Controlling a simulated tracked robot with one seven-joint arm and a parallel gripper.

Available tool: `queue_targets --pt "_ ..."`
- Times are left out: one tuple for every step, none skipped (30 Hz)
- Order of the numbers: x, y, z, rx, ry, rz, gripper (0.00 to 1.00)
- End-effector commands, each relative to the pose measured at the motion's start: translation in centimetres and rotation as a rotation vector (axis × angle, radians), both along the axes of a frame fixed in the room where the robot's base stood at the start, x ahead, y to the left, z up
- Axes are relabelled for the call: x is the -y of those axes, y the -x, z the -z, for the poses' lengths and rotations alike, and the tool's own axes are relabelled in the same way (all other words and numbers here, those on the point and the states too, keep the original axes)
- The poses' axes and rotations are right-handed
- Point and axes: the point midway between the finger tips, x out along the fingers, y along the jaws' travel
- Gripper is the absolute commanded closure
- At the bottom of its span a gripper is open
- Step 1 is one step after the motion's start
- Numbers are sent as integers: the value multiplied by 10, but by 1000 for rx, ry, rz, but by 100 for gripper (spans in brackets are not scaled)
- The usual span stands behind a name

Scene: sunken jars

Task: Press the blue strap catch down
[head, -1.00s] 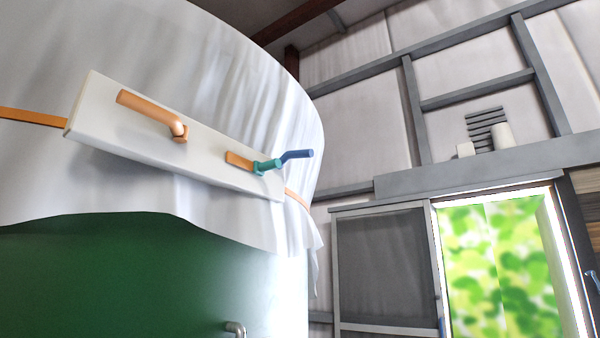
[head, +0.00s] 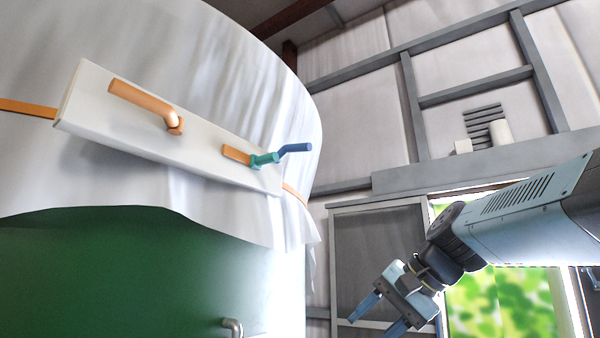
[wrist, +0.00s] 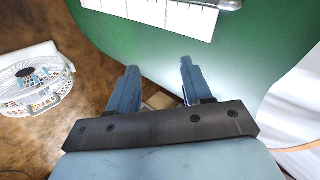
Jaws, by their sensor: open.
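The blue strap catch (head: 295,148) is a bent blue lever at the right end of a white board (head: 150,140), joined to a teal pivot (head: 264,159) beside a short orange strap piece (head: 236,155). It sticks out to the right and slightly up. My gripper (head: 378,314) is in the lower right of the head view, below and to the right of the catch and well apart from it. Its two blue fingers are open and empty. In the wrist view my gripper (wrist: 158,84) points toward the green tank (wrist: 270,55); the catch is not seen there.
An orange handle (head: 143,105) sits on the board's left part. A white cloth (head: 225,85) covers the tank's upper part, with an orange strap (head: 25,109) around it. A small metal pipe (head: 233,326) juts out below. A white fan (wrist: 30,78) stands on the brown floor.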

Motion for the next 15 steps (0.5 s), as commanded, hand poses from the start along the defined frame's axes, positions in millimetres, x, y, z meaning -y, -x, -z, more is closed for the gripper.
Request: queue_targets --pt "-3 -18 -31 4 -97 8 51" --pt "-6 -26 -49 5 -156 7 51" --pt "-9 -37 -73 8 -236 3 51" --pt "-10 -44 -92 14 -293 -1 51" --pt "-11 -51 -111 18 -351 -7 51" --pt "-12 -61 -135 25 -425 -18 51" --pt "-11 -67 -154 31 -481 -28 51" --pt "-11 -73 -173 38 -534 -43 51" --pt "-10 -79 -196 47 -602 -63 51" --pt "-9 -84 -213 53 -652 -80 51" --pt "-7 -88 -230 61 -697 -98 51" --pt "-4 -92 -251 72 -753 -121 51" --pt "-2 -94 -264 79 -792 -142 51" --pt "0 -96 -277 86 -826 -160 51" --pt "3 -97 -293 94 -868 -185 51"
